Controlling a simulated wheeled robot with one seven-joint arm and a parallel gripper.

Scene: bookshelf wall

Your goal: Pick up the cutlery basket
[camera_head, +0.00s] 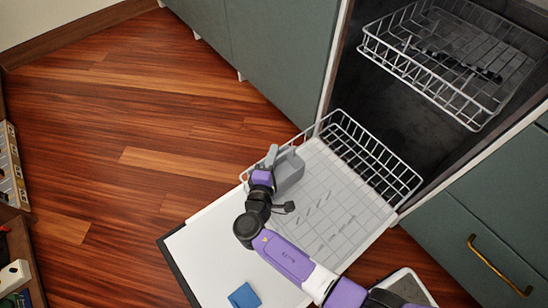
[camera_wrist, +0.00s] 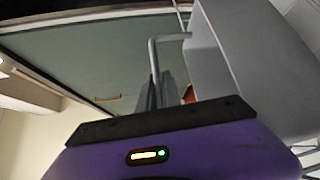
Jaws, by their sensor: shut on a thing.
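The grey cutlery basket (camera_head: 289,168) is at the left corner of the dishwasher's lower rack (camera_head: 345,200). My gripper (camera_head: 271,156) is at the basket's left side, in the head view. In the wrist view the basket's grey wall (camera_wrist: 235,55) fills the upper right, and a bent grey bar, seemingly its handle, reaches left from it. My gripper's fingers (camera_wrist: 154,92) are together at that bar, shut on the basket. The exact contact is small and partly hidden. I cannot tell whether the basket is clear of the rack floor.
The dishwasher door (camera_head: 210,255) is folded down under the pulled-out lower rack, with a blue item (camera_head: 244,296) on it. The upper rack (camera_head: 450,60) is also out, at the upper right. Green cabinets (camera_head: 275,50) stand behind. Open wooden floor (camera_head: 130,130) lies to the left.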

